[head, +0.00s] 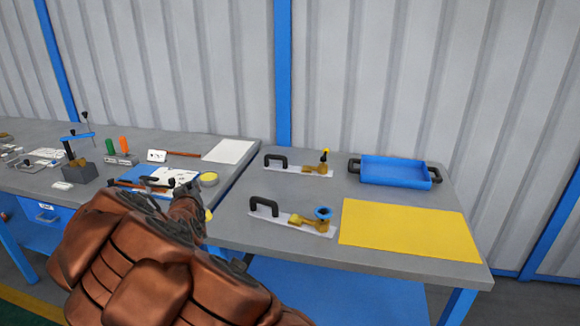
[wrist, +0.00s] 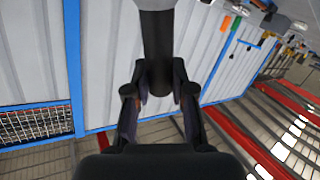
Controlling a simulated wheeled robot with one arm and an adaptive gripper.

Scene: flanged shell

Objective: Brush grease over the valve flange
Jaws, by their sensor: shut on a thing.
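A brass valve (head: 306,222) lies on a white plate with a black handle, on the right bench. A blue ring-shaped part, perhaps its flange, (head: 323,213) is at its right end. A second brass valve (head: 322,167) with a yellow-and-black top sits on a similar plate behind it. My gripper (head: 186,205) is left of the front valve, apart from it. In the wrist view my gripper (wrist: 158,95) is shut on a dark cylinder (wrist: 157,35), whose far end is out of view. I cannot tell whether it is the brush. A yellow tin (head: 208,179) stands on the left bench.
A yellow mat (head: 405,228) covers the right bench's front right. A blue tray (head: 395,170) with black handles stands behind it. A white sheet (head: 230,151), a red-brown rod (head: 184,154) and several tools and fixtures crowd the left bench. Bare bench lies around the valves.

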